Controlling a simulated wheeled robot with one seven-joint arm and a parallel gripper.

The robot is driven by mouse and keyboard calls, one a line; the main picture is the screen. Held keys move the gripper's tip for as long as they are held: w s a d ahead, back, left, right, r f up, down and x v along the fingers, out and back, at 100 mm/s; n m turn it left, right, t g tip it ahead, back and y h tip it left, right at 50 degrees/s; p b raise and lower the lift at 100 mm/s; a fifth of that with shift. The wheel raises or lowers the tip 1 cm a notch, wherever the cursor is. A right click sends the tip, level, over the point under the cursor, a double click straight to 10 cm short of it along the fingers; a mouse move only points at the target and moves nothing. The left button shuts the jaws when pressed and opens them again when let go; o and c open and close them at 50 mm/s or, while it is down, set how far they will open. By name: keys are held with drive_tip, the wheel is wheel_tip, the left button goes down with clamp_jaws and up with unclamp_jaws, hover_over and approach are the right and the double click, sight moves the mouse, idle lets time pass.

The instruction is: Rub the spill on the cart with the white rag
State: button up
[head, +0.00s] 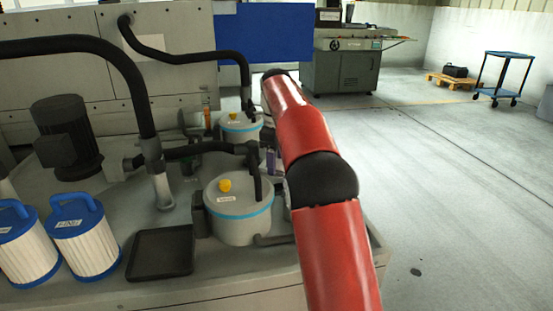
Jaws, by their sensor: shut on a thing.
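A blue two-tier cart (504,74) on casters stands far off at the upper right. I cannot make out a spill on it at this distance. The white rag is not visible in this view.
A grey machine bench (120,291) fills the left, with blue-and-white filter canisters (85,238), a black tray (161,253), grey pots (238,212) and black hoses. A wooden pallet (450,81) carries a black case (455,71). Open concrete floor lies at right.

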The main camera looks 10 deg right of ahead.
drive_tip(key=shift+f+b, duration=0.85)
drive_tip(key=shift+f, duration=2.1)
drive_tip(key=shift+f+b, duration=0.35)
drive_tip(key=shift+f, duration=0.45)
